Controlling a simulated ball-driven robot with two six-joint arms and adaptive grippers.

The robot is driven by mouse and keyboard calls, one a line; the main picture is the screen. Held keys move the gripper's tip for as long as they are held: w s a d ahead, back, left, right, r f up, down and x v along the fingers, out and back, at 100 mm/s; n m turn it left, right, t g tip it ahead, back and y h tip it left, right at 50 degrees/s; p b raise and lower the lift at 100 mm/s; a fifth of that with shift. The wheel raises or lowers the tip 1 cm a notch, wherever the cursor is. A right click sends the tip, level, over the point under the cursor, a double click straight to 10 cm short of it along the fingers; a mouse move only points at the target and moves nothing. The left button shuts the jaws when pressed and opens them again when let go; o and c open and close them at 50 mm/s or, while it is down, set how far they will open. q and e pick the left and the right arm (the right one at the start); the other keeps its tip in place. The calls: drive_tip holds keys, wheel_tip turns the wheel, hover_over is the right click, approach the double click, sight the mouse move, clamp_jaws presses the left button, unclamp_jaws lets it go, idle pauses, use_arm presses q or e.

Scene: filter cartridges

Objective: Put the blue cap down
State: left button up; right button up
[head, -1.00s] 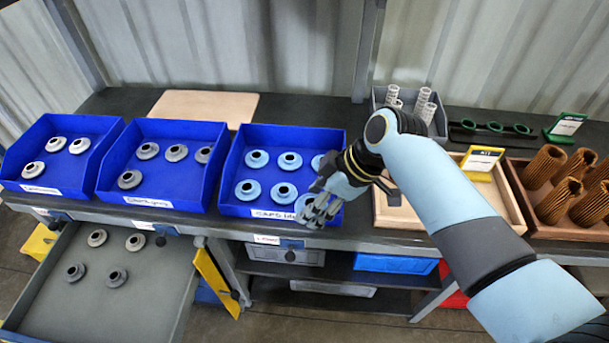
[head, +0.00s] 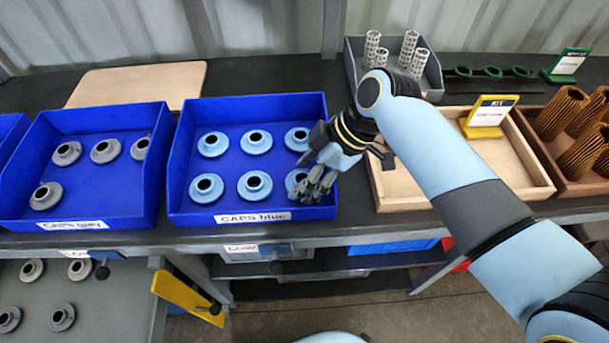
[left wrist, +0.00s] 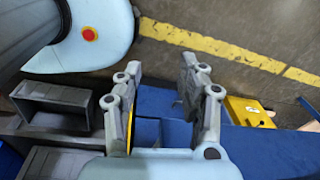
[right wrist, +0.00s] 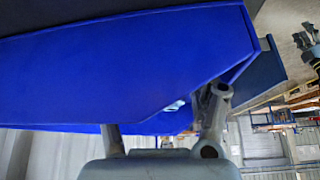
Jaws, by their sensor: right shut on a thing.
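The blue bin (head: 230,112) labelled for blue caps stands on the bench in the head view. Several light blue caps (head: 256,142) sit in it in two rows. My right gripper (head: 314,192) is at the bin's front right corner, shut on a blue cap (head: 296,178) that its fingers partly hide. In the right wrist view the bin's blue wall (right wrist: 120,70) fills much of the picture, and only a sliver of light blue (right wrist: 174,106) shows by the fingers. My left gripper (left wrist: 162,66) is open and empty in the left wrist view, away from the caps.
A grey-cap bin (head: 92,115) stands left of the blue-cap bin. A wooden kit tray (head: 400,196) with a yellow sign (head: 488,116) lies to the right, its visible floor empty. A grey bin of white cartridges (head: 436,84) stands behind. An open drawer (head: 100,320) holds grey caps.

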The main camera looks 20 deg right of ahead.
drive_tip(key=shift+s+d, duration=0.1)
drive_tip(key=shift+d, duration=0.05)
drive_tip(key=shift+f, duration=0.1)
drive_tip(key=o, duration=0.9)
use_arm(q)
drive_tip(key=w, duration=0.1)
drive_tip(key=w+r+p, duration=0.1)
drive_tip(key=shift+w+d+t, duration=0.15)
drive_tip(key=shift+w+t, duration=0.15)
drive_tip(key=shift+w, duration=0.05)
use_arm(e)
drive_tip(key=v, duration=1.2)
drive_tip(key=shift+r, duration=0.2)
use_arm(q)
drive_tip(key=shift+f, duration=0.1)
